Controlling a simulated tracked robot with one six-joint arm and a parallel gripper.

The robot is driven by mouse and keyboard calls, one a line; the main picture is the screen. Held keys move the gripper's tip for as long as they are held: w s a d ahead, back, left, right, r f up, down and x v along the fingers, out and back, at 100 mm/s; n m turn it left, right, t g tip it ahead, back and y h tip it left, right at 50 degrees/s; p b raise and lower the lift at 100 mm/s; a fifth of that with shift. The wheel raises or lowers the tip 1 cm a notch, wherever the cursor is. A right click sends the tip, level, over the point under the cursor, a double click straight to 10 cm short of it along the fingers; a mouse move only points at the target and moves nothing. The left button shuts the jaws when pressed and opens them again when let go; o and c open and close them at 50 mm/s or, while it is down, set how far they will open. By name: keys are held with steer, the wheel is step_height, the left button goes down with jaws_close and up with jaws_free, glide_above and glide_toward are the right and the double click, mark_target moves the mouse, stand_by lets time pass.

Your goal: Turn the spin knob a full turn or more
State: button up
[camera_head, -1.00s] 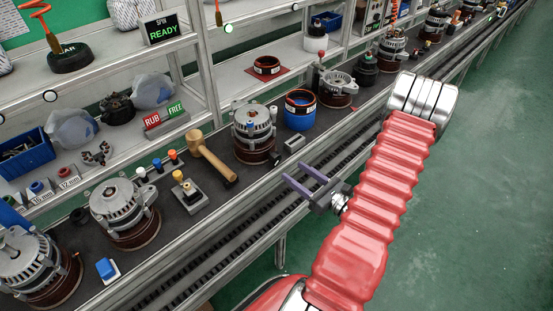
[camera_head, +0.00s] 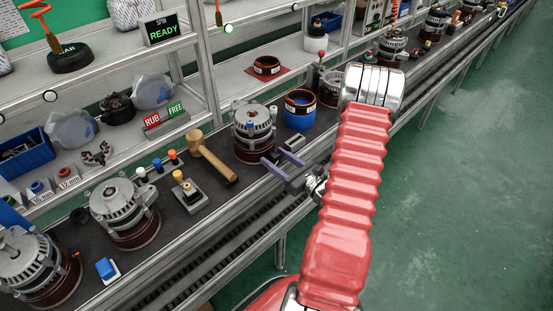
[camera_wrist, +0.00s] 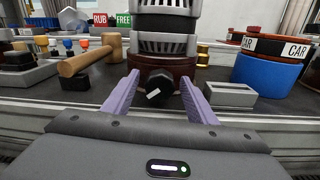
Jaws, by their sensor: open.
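The spin knob (camera_wrist: 156,84) is a black round knob with a white pointer mark. It sits low on the front of the brown base under an alternator (camera_wrist: 165,40); the alternator also stands on the bench in the head view (camera_head: 252,125). My gripper (camera_wrist: 159,77) is open, with its two purple fingers to the left and right of the knob. No contact shows, and a gap is visible on both sides. In the head view my gripper (camera_head: 272,156) is at the bench's front edge; I cannot make out the knob clearly there.
A wooden mallet (camera_wrist: 92,54) lies left of the knob. A grey slotted block (camera_wrist: 231,92) stands close on its right, with a blue ring stand (camera_wrist: 272,75) beyond. A SPIN READY sign (camera_head: 161,29) stands on the shelf. The aisle floor (camera_head: 455,200) is clear.

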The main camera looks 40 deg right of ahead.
steer(key=shift+c, duration=0.4)
steer(key=c, duration=1)
steer(key=shift+o, duration=0.2)
steer(key=shift+n, duration=0.3)
steer(key=n, duration=0.3)
steer(key=shift+n, duration=2)
steer(key=shift+a, duration=0.1)
